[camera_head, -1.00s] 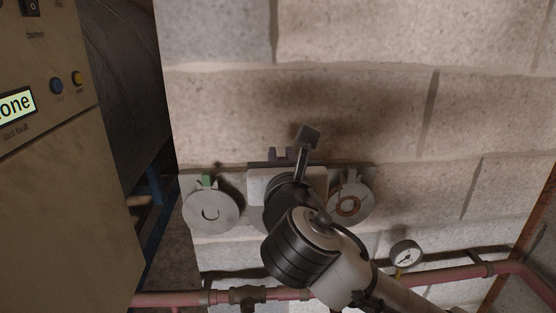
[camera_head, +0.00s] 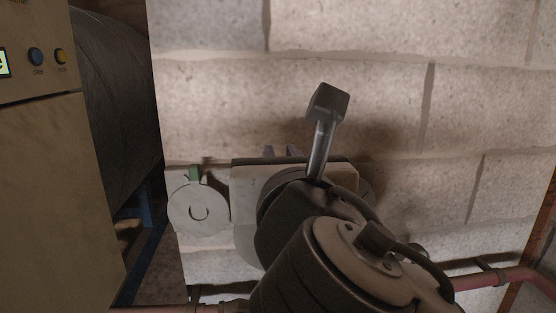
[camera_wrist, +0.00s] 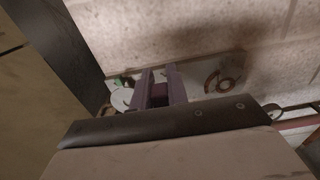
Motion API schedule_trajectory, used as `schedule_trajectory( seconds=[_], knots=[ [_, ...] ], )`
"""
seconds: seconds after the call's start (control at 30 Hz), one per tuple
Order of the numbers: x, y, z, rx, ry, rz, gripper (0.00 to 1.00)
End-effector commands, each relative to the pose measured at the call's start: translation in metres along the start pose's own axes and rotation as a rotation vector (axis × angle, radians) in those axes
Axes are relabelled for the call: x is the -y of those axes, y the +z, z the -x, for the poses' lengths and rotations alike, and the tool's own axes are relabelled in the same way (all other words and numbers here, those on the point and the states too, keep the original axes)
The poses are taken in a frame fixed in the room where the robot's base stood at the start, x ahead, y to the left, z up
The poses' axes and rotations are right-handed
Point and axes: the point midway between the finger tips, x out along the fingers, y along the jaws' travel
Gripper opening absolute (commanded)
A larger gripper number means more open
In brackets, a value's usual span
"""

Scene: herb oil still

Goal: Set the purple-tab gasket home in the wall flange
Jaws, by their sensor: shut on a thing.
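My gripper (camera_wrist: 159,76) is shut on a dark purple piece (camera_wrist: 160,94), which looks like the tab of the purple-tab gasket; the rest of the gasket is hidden. In the head view, only the tips of my gripper (camera_head: 280,152) show above my wrist, close in front of the wall. A grey flange with a green tab (camera_head: 197,206) is on the wall to the left. A flange with a reddish ring (camera_wrist: 222,78) is on the right in the wrist view. A grey disc edge (camera_head: 245,245) shows below my wrist; whether the gasket touches any flange cannot be told.
A tan cabinet (camera_head: 55,200) with buttons and a dark drum (camera_head: 118,90) stand at the left. A red pipe (camera_head: 515,272) runs low along the wall. The block wall (camera_head: 380,85) above the flanges is clear.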

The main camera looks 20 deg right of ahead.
Motion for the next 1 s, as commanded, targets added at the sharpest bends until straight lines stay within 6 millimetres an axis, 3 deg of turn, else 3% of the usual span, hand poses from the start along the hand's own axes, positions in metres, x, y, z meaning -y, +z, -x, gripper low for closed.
schedule_trajectory(
  seconds=[0.53,0.87,1.0],
  knots=[
    [0.000,0.035,0.000,0.000,-0.001,0.000,0.00],
    [0.000,0.034,-0.001,0.000,0.000,0.000,0.00],
    [0.002,0.023,-0.004,0.000,0.001,-0.001,0.00]
  ],
)
